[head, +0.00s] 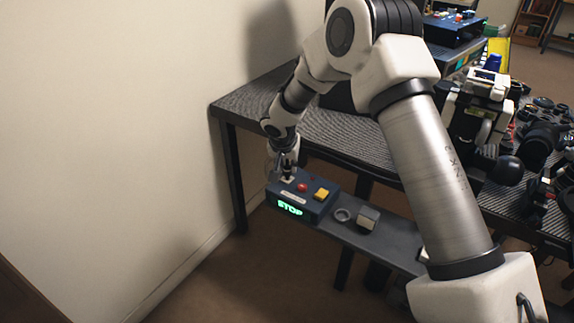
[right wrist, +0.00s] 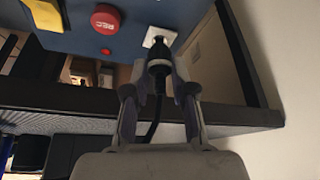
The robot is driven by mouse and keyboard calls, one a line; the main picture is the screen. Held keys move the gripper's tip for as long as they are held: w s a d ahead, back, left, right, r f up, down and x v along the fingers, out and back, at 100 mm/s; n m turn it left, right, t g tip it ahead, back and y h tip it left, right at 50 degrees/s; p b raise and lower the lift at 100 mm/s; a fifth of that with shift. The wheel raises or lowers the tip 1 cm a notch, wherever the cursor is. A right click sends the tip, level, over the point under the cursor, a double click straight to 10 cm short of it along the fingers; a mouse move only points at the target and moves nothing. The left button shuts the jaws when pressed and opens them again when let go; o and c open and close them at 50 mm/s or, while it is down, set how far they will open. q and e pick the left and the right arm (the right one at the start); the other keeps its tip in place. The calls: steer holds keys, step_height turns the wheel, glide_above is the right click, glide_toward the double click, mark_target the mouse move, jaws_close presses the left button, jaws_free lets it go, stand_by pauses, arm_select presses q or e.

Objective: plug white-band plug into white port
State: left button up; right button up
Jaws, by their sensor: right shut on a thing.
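The white port (right wrist: 160,37) is a white square on the top of a blue box (head: 318,203). It also shows in the head view (head: 287,179), right below my right gripper (head: 287,168). In the right wrist view my right gripper (right wrist: 159,88) is shut on a black plug (right wrist: 158,52) with a pale band (right wrist: 159,64). A black cable (right wrist: 153,122) hangs back from the plug between the fingers. The plug's tip points at the port and overlaps it in the picture; I cannot tell how deep it sits. My left gripper is not in view.
The box has a red REC button (right wrist: 105,19), a yellow button (head: 321,194) and a lit green display (head: 290,208). A ring (head: 343,215) and a grey block (head: 368,217) sit on the shelf to its right. A wall stands close on the left.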

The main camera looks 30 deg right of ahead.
stand_by(0.8)
steer(key=shift+f+b, duration=0.65)
steer(key=shift+b, duration=0.3)
steer(key=o, duration=1)
steer(key=shift+r, duration=0.1)
steer(key=v, duration=1.2)
